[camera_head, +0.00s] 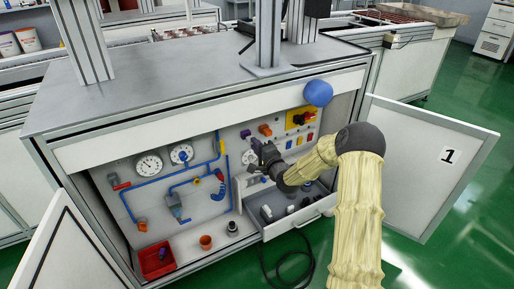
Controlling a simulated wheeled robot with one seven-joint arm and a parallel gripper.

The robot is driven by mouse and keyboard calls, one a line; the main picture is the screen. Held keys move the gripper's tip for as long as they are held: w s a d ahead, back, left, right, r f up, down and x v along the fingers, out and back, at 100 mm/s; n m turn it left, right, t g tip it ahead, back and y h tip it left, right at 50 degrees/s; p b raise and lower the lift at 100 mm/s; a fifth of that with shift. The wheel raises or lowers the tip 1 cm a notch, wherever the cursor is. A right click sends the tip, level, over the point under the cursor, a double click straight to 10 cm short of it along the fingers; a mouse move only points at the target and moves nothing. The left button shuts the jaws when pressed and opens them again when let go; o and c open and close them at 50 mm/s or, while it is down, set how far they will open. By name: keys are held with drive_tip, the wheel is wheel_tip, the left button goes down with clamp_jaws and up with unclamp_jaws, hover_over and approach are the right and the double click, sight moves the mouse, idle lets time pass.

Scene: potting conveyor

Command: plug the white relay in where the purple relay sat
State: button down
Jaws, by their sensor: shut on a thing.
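My gripper (261,151) is dark and reaches in front of the back panel of the open cabinet. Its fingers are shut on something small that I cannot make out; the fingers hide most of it. A small white block (291,208), possibly the white relay, is in the pulled-out drawer below my gripper. A second pale block (305,202) lies near it. At this size I cannot tell which is the white relay.
The open drawer (300,224) juts out below my arm. The cabinet door (425,160) marked 1 stands open at right. Blue pipes and gauges (149,164) fill the panel's left. A red bin (157,260) and terracotta pot (206,242) stand on the cabinet floor.

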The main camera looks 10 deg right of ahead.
drive_tip(key=shift+w+a, duration=0.25)
drive_tip(key=shift+w, duration=0.4)
drive_tip(key=c, duration=1.2)
unclamp_jaws()
drive_tip(key=shift+c, duration=0.2)
drive_tip(key=p+v, duration=0.5)
drive_tip(key=v, duration=1.2)
drive_tip(key=shift+s, duration=0.2)
